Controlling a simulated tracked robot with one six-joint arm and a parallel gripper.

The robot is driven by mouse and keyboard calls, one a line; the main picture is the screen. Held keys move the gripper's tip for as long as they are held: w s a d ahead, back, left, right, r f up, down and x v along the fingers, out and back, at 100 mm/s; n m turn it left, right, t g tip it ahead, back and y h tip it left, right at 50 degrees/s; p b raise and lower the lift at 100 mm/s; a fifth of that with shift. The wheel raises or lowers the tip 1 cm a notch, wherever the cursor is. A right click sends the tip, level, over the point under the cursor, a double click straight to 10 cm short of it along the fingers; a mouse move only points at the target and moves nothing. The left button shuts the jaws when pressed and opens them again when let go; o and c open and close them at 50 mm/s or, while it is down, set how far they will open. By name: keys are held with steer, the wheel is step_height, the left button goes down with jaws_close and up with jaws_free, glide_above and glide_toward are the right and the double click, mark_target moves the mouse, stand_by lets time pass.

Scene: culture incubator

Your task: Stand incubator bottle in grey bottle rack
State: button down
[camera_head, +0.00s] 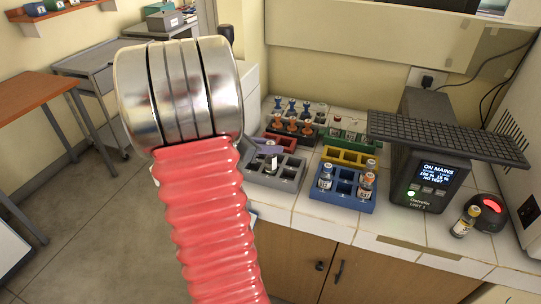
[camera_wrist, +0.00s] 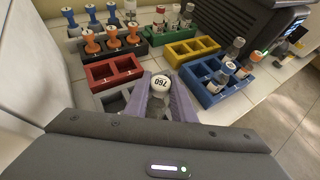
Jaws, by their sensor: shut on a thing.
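My gripper (camera_wrist: 162,94) has purple fingers and is shut on a bottle with a white cap (camera_wrist: 161,83) marked 760. In the head view the fingers (camera_head: 263,148) and the bottle (camera_head: 271,161) are over the grey bottle rack (camera_head: 288,184). The bottle looks about upright. I cannot tell whether its base is inside a compartment or just above it. The grey rack also shows in the wrist view (camera_wrist: 113,103), mostly hidden by my gripper and the bottle.
A dark device (camera_head: 430,180) stands right.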

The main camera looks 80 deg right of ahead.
steer(key=shift+f, duration=1.9)
steer(key=c, duration=1.4)
jaws_free()
steer(key=shift+c, duration=0.2)
steer(key=v, duration=1.2)
